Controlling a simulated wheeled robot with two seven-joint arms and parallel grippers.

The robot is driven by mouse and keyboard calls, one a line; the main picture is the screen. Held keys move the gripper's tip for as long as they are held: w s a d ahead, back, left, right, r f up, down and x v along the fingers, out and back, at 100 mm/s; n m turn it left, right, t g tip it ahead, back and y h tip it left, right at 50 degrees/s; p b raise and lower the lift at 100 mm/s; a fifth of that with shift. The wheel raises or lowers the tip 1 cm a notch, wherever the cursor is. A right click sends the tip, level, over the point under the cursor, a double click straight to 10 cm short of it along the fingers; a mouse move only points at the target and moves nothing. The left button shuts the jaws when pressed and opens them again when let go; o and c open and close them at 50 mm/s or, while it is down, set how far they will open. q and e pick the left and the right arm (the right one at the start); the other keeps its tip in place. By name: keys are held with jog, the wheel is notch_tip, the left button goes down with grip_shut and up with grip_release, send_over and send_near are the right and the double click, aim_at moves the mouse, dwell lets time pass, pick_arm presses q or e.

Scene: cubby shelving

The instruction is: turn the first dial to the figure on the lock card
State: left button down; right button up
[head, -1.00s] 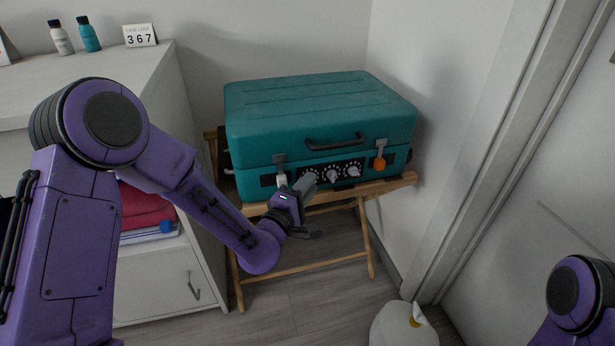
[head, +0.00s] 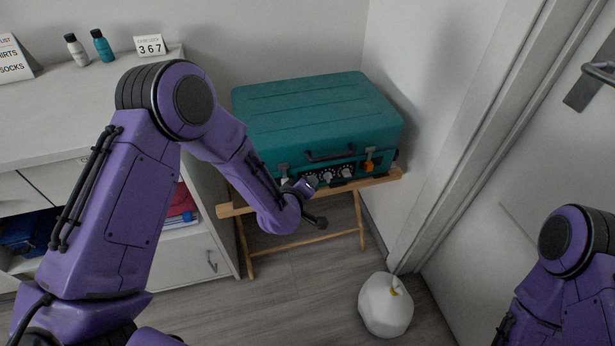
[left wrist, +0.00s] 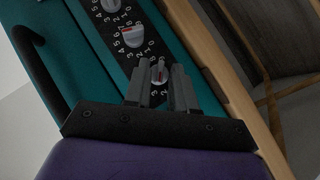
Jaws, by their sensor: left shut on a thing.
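A teal case (head: 315,112) stands closed on a wooden folding stand. Its front has a row of dials on a black panel. My left gripper (left wrist: 160,80) is shut on the first dial (left wrist: 158,73), the leftmost in the head view, with one finger on each side of its knob. The dial's pointer setting is too small to read with certainty. The second dial (left wrist: 132,37) and third dial (left wrist: 110,5) are clear of the fingers. The lock card (head: 149,45) on the white cabinet reads 367. My right gripper is out of view.
The wooden stand (head: 375,184) runs below the case front. An orange tag (head: 369,166) hangs at the right latch. Two small bottles (head: 102,46) and a list card (head: 13,58) stand on the cabinet. A door is at right.

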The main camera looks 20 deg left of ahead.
pick_arm(q)
jog(key=shift+p, duration=0.45)
jog(key=c, duration=1.3)
grip_release()
jog(key=shift+o, duration=0.2)
jog(key=v, duration=1)
jog(key=shift+d+r+p, duration=0.15)
jog(key=shift+r+p, duration=0.15)
jog(key=shift+p, duration=0.1)
jog(key=shift+s, duration=0.1)
